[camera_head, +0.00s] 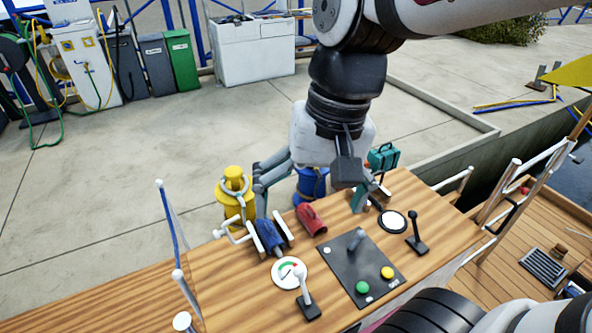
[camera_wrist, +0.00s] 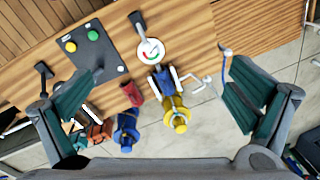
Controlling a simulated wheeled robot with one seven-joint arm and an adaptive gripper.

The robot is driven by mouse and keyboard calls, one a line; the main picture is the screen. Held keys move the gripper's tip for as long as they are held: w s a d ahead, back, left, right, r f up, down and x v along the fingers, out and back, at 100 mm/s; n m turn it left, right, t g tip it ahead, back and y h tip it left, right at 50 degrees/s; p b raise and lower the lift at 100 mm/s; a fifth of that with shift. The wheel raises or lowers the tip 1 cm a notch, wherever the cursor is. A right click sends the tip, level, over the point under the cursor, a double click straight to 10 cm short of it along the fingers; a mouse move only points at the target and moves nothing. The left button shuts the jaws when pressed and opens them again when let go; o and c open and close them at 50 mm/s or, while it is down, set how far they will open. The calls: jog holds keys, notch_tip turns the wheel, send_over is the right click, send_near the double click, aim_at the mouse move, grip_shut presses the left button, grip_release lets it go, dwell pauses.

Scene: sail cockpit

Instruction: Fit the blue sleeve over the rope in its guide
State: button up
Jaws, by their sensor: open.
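The blue sleeve (camera_head: 268,236) lies on the wooden counter between two pale bars that look like the guide (camera_head: 283,230). In the wrist view the blue sleeve (camera_wrist: 163,80) is between the same bars, in front of the yellow winch. I cannot make out the rope. My gripper (camera_head: 308,200) is open and empty over the counter's far edge. In the wrist view my gripper (camera_wrist: 160,92) has its green-padded fingers wide apart, with the sleeve and guide showing between them. Whether the sleeve surrounds anything is not clear.
A red sleeve (camera_head: 311,219) lies right of the blue one. A yellow winch (camera_head: 236,199) and a blue winch (camera_head: 312,184) stand at the far edge. A round gauge (camera_head: 289,272), a lever (camera_head: 306,297) and a dark button panel (camera_head: 362,268) occupy the counter front. Bare wood lies at left.

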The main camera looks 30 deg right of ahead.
jog(key=s+d+n+h, duration=0.1)
jog(key=s+n, duration=0.3)
jog(key=s, duration=0.5)
jog(key=shift+d+r+t+h, duration=0.25)
jog(key=shift+t+h, duration=0.05)
notch_tip(320, 180, up, 16)
jog(key=t+p, duration=0.2)
jog(key=p, duration=1.2)
jog(key=shift+f+t, duration=0.25)
jog(key=shift+t, duration=0.15)
jog(key=shift+d, duration=0.1)
